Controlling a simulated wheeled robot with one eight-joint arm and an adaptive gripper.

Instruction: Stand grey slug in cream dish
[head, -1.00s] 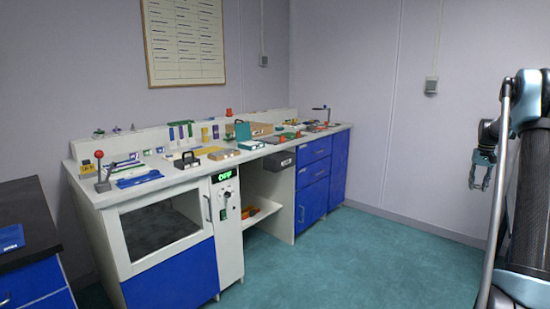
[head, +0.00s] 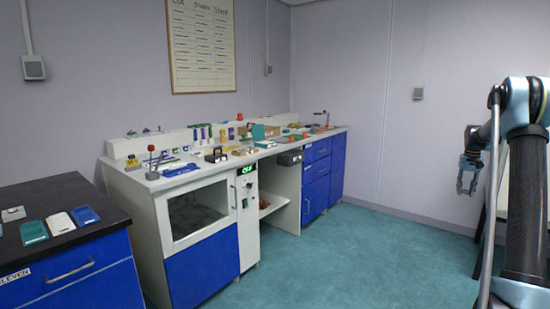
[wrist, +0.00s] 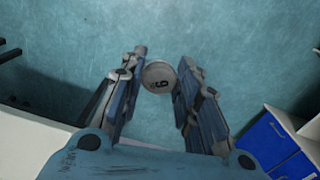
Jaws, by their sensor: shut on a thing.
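My gripper (wrist: 163,62) is shut on the grey slug (wrist: 158,77), a round grey piece with a dark digit on its end face, held between the fingertips in the wrist view. In the head view my gripper (head: 467,182) hangs at the right, well away from the benches, and the slug cannot be made out there. A pale dish (head: 60,226), which looks like the cream dish, lies on the black worktop at the left, between a green dish (head: 33,232) and a blue dish (head: 86,216). It appears empty.
The black worktop (head: 50,195) tops a blue cabinet at the left. A small light plate (head: 13,214) lies at its left. A long white bench (head: 170,183) crowded with parts and tools stands behind. The teal floor (head: 350,260) is clear in front.

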